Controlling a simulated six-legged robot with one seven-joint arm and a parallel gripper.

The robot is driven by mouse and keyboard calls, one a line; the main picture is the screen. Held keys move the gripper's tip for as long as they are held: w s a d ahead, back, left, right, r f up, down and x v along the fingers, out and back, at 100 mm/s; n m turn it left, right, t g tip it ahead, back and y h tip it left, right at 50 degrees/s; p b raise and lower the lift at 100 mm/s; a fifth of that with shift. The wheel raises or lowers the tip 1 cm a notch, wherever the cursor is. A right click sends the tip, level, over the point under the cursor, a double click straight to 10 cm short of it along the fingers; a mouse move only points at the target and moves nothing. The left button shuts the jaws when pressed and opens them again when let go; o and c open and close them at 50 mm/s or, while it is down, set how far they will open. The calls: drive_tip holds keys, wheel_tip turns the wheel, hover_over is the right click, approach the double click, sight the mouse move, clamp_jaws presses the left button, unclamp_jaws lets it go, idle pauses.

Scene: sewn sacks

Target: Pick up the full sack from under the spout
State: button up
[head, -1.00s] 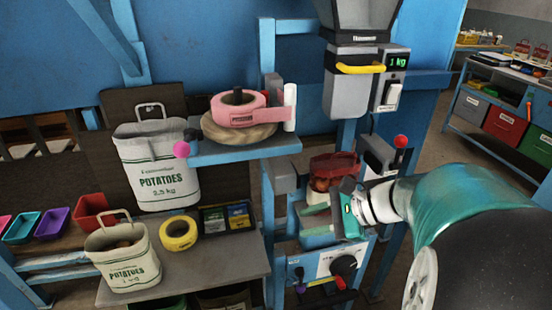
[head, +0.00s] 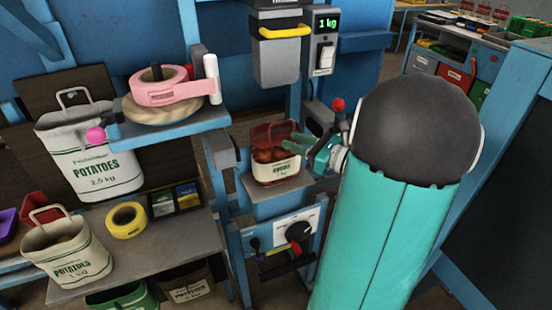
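The full sack (head: 277,172) stands upright on a grey shelf below the spout (head: 284,58). It is cream with a red mesh upper part and folded red top, and its label reads onions, 1 kg. Brown-red contents show through the mesh. My gripper (head: 297,143) comes in from the right with its green fingers pointing left. The fingers are a little apart and overlap the upper right of the sack in the picture. I cannot tell whether they touch it. The scale display (head: 327,22) above reads 1 kg.
At left, a shelf holds pink tape (head: 160,86) on a wooden disc. Below it are a large potato sack (head: 97,160), a small potato sack (head: 70,258) and yellow tape (head: 126,220). A red-knobbed lever (head: 338,104) stands close behind my gripper.

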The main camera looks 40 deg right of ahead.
sight(275, 146)
drive_tip(key=x, duration=0.6)
drive_tip(key=shift+w, duration=0.4)
drive_tip(key=shift+a+f, duration=0.1)
drive_tip(key=shift+a, duration=0.05)
drive_tip(key=shift+c, duration=0.4)
clamp_jaws()
